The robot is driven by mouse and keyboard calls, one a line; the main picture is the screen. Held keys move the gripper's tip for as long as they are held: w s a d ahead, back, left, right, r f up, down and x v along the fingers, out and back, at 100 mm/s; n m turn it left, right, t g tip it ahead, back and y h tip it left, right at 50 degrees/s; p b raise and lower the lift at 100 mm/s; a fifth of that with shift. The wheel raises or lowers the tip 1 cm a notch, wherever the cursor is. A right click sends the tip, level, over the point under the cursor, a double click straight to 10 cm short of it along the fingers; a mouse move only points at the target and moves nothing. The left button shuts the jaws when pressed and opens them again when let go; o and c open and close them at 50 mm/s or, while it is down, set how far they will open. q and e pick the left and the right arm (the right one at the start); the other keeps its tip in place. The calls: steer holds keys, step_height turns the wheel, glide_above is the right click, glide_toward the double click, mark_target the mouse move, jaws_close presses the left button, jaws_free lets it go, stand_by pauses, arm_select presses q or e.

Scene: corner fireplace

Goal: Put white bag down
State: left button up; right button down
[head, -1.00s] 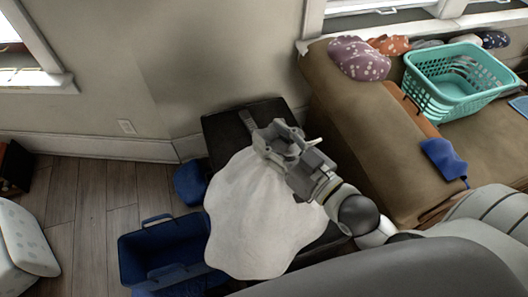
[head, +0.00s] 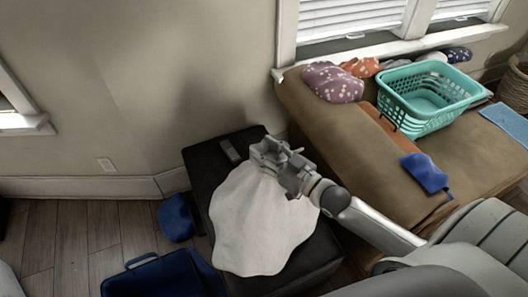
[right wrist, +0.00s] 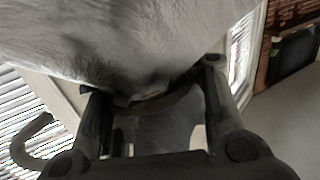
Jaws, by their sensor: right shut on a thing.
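The white bag (head: 262,226) hangs from my right gripper (head: 270,160) over the black side table (head: 200,160) in the head view. The gripper is shut on the bag's top edge. The bag covers much of the tabletop; whether its bottom rests on the table I cannot tell. In the right wrist view the bag (right wrist: 130,35) fills the upper part, bunched between the fingers (right wrist: 150,90). My left gripper is not in view.
A grey remote-like object (head: 230,150) lies on the table's back left. A brown couch (head: 345,140) on the right bears a teal basket (head: 425,115), a blue cloth (head: 426,173) and several patterned items.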

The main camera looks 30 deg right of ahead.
steer(key=shift+w+d, duration=0.1)
steer(key=shift+w, duration=0.1)
steer(key=shift+f, duration=1.55)
steer(key=shift+f+b, duration=0.15)
steer(key=shift+b, duration=0.2)
steer(key=c, duration=0.9)
jaws_free()
steer(key=shift+s+f, duration=0.1)
steer(key=shift+f, duration=0.1)
steer(key=shift+o, duration=0.2)
steer(key=shift+r, duration=0.1)
steer(key=v, duration=1.2)
